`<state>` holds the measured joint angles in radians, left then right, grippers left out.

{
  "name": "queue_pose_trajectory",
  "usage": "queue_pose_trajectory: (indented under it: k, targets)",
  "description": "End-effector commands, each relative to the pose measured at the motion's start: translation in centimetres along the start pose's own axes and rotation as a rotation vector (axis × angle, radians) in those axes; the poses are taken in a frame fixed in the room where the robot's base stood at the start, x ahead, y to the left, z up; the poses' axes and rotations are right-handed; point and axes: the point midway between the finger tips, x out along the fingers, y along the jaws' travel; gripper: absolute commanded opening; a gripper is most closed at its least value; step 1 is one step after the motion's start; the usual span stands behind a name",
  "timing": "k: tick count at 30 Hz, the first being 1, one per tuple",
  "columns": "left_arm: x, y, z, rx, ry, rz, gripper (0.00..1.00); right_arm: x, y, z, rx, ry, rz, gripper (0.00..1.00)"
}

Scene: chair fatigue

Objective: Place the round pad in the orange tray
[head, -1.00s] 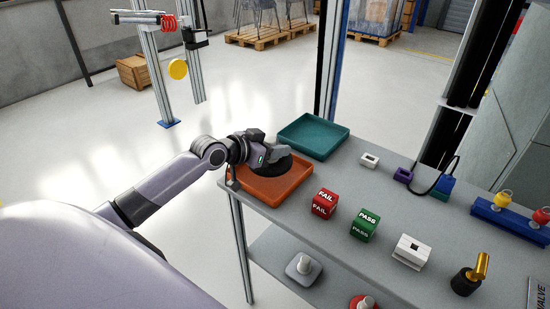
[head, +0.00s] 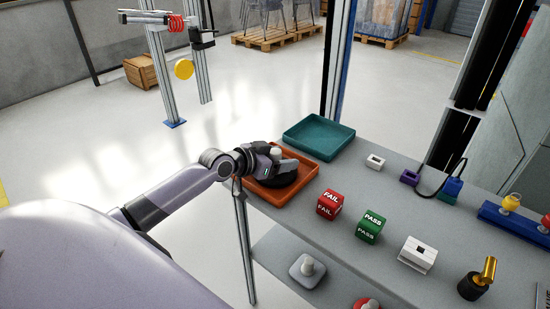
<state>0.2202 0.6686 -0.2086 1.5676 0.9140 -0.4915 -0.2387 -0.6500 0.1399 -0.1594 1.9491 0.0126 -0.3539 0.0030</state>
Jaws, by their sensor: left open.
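The black round pad (head: 284,180) lies in the orange tray (head: 298,193) at the near left corner of the table, partly hidden by my left gripper. A pale knob (head: 276,152) shows at the gripper, seemingly the pad's handle. My left gripper (head: 285,160) is open, right over the pad and around or beside this knob. Whether the fingers still touch it I cannot tell. My right gripper is not in view.
A teal tray (head: 318,138) stands just behind the orange tray. A red FAIL block (head: 330,204), a green PASS block (head: 370,227) and a white slotted block (head: 417,254) stand to the right. Grey-based (head: 307,270) and red-based knobbed pieces are on the lower shelf.

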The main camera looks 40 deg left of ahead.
Motion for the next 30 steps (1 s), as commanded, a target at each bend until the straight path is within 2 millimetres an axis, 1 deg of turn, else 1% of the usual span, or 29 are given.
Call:
queue_pose_trajectory:
  k: [1,5,15,21,27,30]
  targets:
    - [-0.1,0.0,-0.3,0.000,0.001,0.000,0.63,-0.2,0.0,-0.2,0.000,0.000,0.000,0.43]
    - [-1.2,-0.1,-0.1,0.002,-0.001,-0.001,0.63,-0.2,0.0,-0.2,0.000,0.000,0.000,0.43]
    - [-6.2,0.0,-0.1,0.004,-0.002,0.001,0.63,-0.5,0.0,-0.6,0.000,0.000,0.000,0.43]
    - [-8.8,0.0,0.0,0.002,-0.004,0.001,0.63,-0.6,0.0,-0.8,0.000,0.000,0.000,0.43]
    - [-10.8,0.0,-0.1,0.000,-0.001,0.000,0.63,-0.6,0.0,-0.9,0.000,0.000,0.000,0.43]
    - [-11.5,0.0,-0.1,0.000,-0.001,0.000,0.63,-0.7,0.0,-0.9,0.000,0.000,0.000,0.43]
